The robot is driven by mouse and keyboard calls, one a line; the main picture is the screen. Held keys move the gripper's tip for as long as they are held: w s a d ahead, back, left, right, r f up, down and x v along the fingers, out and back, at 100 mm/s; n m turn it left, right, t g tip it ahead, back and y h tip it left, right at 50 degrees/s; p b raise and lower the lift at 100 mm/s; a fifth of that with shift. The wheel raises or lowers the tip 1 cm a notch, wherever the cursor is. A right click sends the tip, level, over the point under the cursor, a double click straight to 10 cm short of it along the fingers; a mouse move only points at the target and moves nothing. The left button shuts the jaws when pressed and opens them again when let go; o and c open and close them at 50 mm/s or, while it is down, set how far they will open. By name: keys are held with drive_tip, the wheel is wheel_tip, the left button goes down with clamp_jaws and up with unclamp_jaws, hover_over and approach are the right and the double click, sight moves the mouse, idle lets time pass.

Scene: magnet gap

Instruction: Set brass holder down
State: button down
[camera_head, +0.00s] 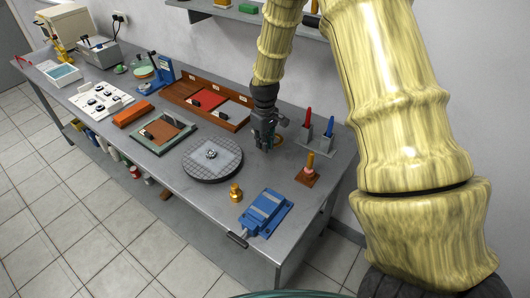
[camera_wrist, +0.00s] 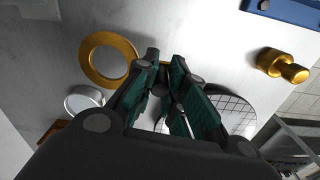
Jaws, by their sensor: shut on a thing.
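My gripper (camera_head: 264,143) is low over the right part of the grey bench, between the round gridded plate and the pen stands. In the wrist view my gripper (camera_wrist: 168,68) points down with its fingers closed together. A small brass-coloured bit (camera_wrist: 164,63) shows between the fingertips; I take it for the brass holder, mostly hidden by the fingers. A flat brass ring (camera_wrist: 108,60) lies on the bench beside the fingertips, apart from them. A stepped brass piece (camera_head: 236,193) stands near the bench's front edge; it also shows in the wrist view (camera_wrist: 282,65).
The round gridded plate (camera_head: 212,166) is left of my gripper. A blue vise (camera_head: 265,212) is at the front. Stands with a red pen (camera_head: 307,118) and a blue pen are at the right; a wooden block (camera_head: 307,177) is nearer. Bare bench lies between plate and block.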

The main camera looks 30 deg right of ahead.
sight(265, 161)
drive_tip(key=shift+s+f+p, duration=0.1)
drive_tip(key=shift+f+p, duration=0.4)
drive_tip(key=shift+f, duration=0.85)
drive_tip(key=shift+f+p, duration=0.4)
drive_tip(key=shift+f, duration=1.1)
drive_tip(key=c, duration=1.5)
unclamp_jaws()
drive_tip(key=shift+f, duration=0.1)
drive_tip(key=shift+r+b, duration=2.1)
drive_tip(key=shift+r, duration=4)
